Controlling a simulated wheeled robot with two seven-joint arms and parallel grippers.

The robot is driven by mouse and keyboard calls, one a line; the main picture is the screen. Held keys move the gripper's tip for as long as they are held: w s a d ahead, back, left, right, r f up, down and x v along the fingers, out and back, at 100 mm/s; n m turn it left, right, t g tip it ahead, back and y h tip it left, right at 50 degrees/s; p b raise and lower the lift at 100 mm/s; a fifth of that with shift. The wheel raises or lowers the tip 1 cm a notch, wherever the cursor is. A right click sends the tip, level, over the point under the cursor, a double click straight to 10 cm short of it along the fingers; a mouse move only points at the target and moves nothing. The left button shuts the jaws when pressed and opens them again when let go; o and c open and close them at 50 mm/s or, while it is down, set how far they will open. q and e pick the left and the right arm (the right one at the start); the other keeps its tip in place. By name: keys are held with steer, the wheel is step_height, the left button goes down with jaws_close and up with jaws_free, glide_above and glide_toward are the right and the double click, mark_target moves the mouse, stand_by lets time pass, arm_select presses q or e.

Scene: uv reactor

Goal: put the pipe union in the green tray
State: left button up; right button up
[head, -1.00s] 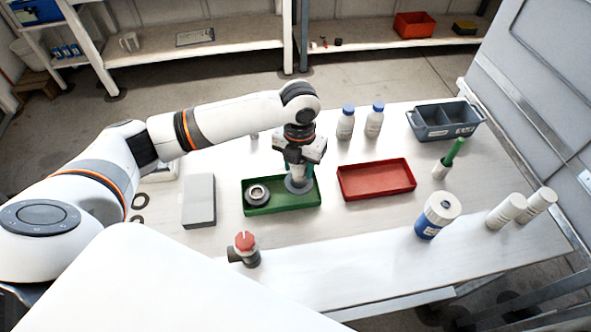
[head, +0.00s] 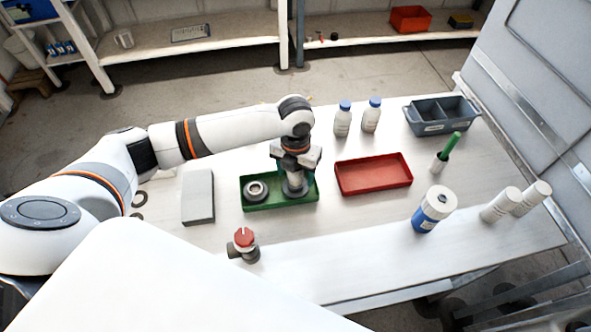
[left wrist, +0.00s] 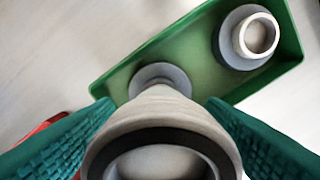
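The green tray (head: 281,207) lies on the table left of the red tray. The grey pipe union (head: 295,189) stands in the tray's right part, its wide flange low at the tray floor. My left gripper (head: 296,181) is right above, pointing down, with one finger on each side of the union. In the left wrist view the teal fingers stand apart from the union's body (left wrist: 157,112), with small gaps showing. A second grey flanged fitting (head: 257,191) sits in the tray's left part; it also shows in the left wrist view (left wrist: 256,37). My right gripper is not in view.
A red tray (head: 373,175) is close on the right. A grey block (head: 198,197) lies left of the green tray, and a red-topped valve (head: 244,245) stands in front. Two blue-capped bottles (head: 343,119) stand behind. The table front right of the valve is clear.

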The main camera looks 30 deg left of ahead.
arm_select(q)
steer(key=shift+r, duration=0.1)
steer(key=shift+w+r, duration=0.1)
steer(key=shift+r, duration=0.3)
step_height(320, 180, up, 11)
steer(key=shift+r+b, duration=0.15)
steer(key=shift+b, duration=0.9)
